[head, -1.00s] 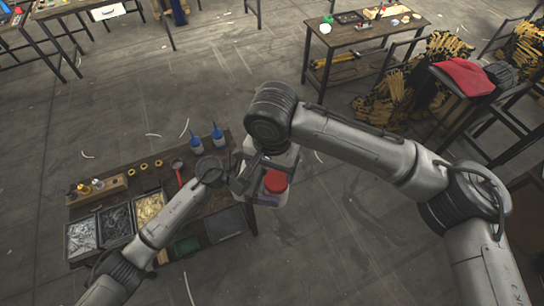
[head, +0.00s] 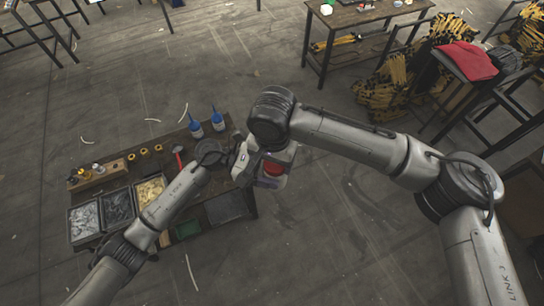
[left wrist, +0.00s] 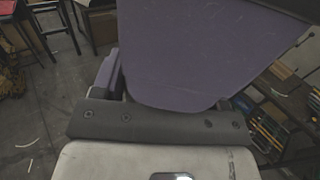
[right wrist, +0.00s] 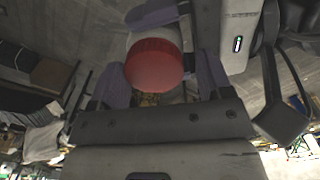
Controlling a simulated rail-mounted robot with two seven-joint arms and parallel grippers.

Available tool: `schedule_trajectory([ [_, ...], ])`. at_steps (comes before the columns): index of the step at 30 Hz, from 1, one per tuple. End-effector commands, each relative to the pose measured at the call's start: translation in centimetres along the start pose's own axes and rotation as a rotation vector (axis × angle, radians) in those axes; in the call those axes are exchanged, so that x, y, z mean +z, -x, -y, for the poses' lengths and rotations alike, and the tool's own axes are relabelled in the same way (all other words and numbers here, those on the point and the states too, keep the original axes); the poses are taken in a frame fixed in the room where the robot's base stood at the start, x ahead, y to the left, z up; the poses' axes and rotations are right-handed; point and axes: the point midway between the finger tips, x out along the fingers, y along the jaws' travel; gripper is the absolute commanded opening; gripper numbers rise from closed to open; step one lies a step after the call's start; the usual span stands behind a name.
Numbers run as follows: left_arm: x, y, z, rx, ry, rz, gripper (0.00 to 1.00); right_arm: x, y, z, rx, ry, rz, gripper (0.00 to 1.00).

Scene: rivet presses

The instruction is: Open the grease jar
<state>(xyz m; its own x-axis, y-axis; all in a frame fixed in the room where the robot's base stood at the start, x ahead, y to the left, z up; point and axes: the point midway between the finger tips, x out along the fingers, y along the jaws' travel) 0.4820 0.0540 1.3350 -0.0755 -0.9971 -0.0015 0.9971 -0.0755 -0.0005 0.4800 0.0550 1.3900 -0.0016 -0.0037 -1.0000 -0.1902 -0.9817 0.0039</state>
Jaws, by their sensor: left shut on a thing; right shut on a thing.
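The grease jar's red lid (head: 273,168) shows at the right end of the near table, partly covered by my right gripper. In the right wrist view the round red lid (right wrist: 154,66) sits between the purple fingers of my right gripper (right wrist: 160,90), which is shut on it. My left gripper (head: 243,165) reaches in from the left and is shut on the jar. One of its purple fingers shows behind the lid in the right wrist view. The jar's body is mostly hidden by the grippers. A large purple surface fills much of the left wrist view and hides the jar there.
The near table holds two blue bottles (head: 217,120), bins of small parts (head: 118,209), a wooden holder (head: 97,174), a red-handled tool (head: 178,155) and a dark tray (head: 226,208). Another table (head: 350,17) stands at the back. Open floor lies around the near table.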

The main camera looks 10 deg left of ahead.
Motion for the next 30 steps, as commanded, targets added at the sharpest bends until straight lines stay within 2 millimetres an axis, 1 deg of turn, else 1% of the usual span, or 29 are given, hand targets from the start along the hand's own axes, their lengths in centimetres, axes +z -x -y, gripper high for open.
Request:
schedule_trajectory([
  [1,0.11,-0.23,0.10,-0.005,-0.002,0.003,0.01,0.12,0.06,0.21,-0.006,0.003,0.000,0.61],
  [10,0.13,-0.51,0.25,-0.011,-0.002,0.004,0.01,0.26,0.15,0.45,-0.013,0.007,0.001,0.32],
  [20,0.17,-0.66,0.37,-0.015,-0.004,0.005,0.01,0.32,0.22,0.53,-0.015,0.020,0.001,0.30],
  [23,0.17,-0.66,0.38,-0.015,-0.004,0.005,0.01,0.34,0.22,0.49,-0.015,0.108,0.003,0.30],
  [30,0.17,-0.66,0.38,-0.016,-0.004,0.005,0.00,0.42,0.27,0.29,-0.016,0.567,0.014,0.30],
])
